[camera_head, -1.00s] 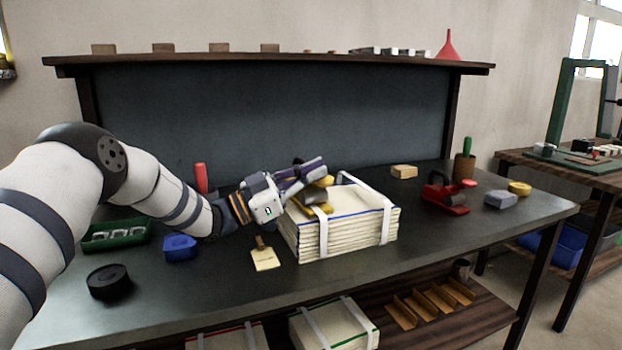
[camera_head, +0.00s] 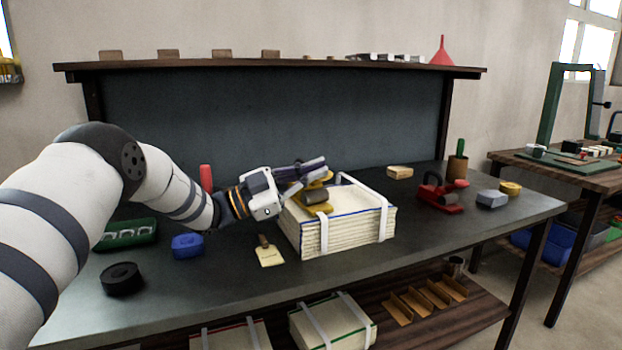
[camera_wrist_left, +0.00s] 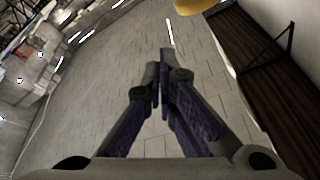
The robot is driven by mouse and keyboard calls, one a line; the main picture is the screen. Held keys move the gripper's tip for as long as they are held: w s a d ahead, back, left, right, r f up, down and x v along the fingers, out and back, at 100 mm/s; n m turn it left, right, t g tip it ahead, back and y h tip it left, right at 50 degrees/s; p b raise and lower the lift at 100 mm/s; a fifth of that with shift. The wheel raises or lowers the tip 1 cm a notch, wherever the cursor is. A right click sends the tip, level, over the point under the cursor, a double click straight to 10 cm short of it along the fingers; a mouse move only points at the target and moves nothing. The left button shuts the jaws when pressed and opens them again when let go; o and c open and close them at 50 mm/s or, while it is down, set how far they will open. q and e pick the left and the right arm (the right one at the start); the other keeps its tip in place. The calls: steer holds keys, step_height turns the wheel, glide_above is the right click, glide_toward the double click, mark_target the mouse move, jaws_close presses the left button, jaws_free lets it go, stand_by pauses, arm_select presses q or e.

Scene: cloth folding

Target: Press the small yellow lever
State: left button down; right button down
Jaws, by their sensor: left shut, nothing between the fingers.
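A yellow tool (camera_head: 322,189) with a dark cylindrical part sits on top of the cream cloth stack (camera_head: 340,238), at its left side by a white strap. I cannot make out the small lever apart from the rest of the yellow tool. My left gripper (camera_head: 322,164) is shut and empty, just above and beside the yellow tool, covering part of it; I cannot tell whether they touch. In the left wrist view the shut fingers (camera_wrist_left: 163,62) point to empty space, and a yellow rounded part (camera_wrist_left: 195,5) shows at the top edge. My right gripper is not in view.
A cream tag (camera_head: 270,256), a blue block (camera_head: 187,246), a green tray (camera_head: 125,234) and a black disc (camera_head: 122,279) lie left of the stack. A red tool (camera_head: 440,193) stands to its right. A dark back panel (camera_head: 260,120) rises behind the bench.

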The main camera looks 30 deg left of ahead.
arm_select(q)
steer(key=f+v, duration=0.1)
steer(key=v, duration=0.7)
steer(key=shift+w+f, duration=0.15)
steer(key=shift+f, duration=0.05)
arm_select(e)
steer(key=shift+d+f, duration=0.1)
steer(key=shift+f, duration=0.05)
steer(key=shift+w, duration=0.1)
